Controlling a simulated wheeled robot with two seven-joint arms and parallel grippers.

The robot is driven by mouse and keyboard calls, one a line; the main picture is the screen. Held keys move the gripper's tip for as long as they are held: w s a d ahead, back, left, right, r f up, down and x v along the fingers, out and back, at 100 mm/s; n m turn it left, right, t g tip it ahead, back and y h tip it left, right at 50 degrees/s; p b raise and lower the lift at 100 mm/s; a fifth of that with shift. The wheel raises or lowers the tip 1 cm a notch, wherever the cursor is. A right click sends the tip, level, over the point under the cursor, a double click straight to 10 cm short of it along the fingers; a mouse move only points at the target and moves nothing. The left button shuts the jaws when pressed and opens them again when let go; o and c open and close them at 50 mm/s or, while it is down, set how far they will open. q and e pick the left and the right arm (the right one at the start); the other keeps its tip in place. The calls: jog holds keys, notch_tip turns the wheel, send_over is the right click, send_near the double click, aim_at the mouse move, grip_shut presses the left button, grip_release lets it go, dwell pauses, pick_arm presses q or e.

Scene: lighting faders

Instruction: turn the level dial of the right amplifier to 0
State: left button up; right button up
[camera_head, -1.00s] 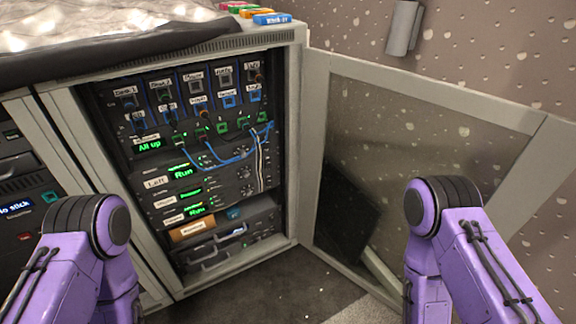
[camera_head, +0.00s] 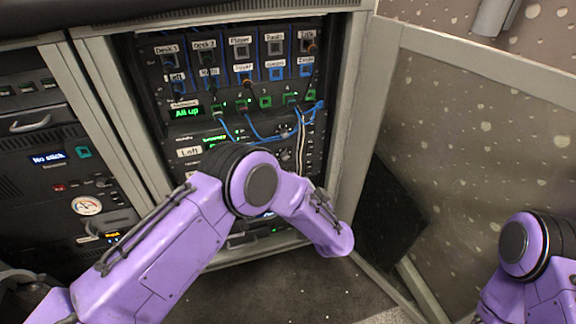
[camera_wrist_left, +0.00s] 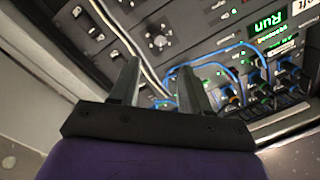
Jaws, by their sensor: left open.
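In the head view the left amplifier, labelled "Left" (camera_head: 190,152), shows in the rack. The panels below it, where the right amplifier would be, are mostly hidden behind my left arm. In the left wrist view, which sees the rack turned over, my left gripper (camera_wrist_left: 158,78) is open and empty, its fingers pointing at the rack front. A round dial (camera_wrist_left: 160,42) lies just beyond the fingertips, apart from them; I cannot tell which amplifier it belongs to or read its setting. My right gripper is out of view.
Blue patch cables (camera_head: 265,139) and white cables (camera_head: 301,150) hang over the rack front. They also pass close to the left fingers. The open cabinet door (camera_head: 470,150) stands at right. Another rack (camera_head: 85,170) is at left.

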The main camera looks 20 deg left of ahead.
aim_at(285, 158)
pick_arm(q)
jog(key=b+x, duration=0.2)
jog(key=x, duration=0.6)
jog(key=shift+w+a+f, duration=0.2)
jog(key=shift+a, duration=0.1)
jog(key=shift+w+a+r, duration=0.1)
jog(key=shift+w+a, duration=0.25)
jog(key=shift+w, duration=0.1)
grip_shut()
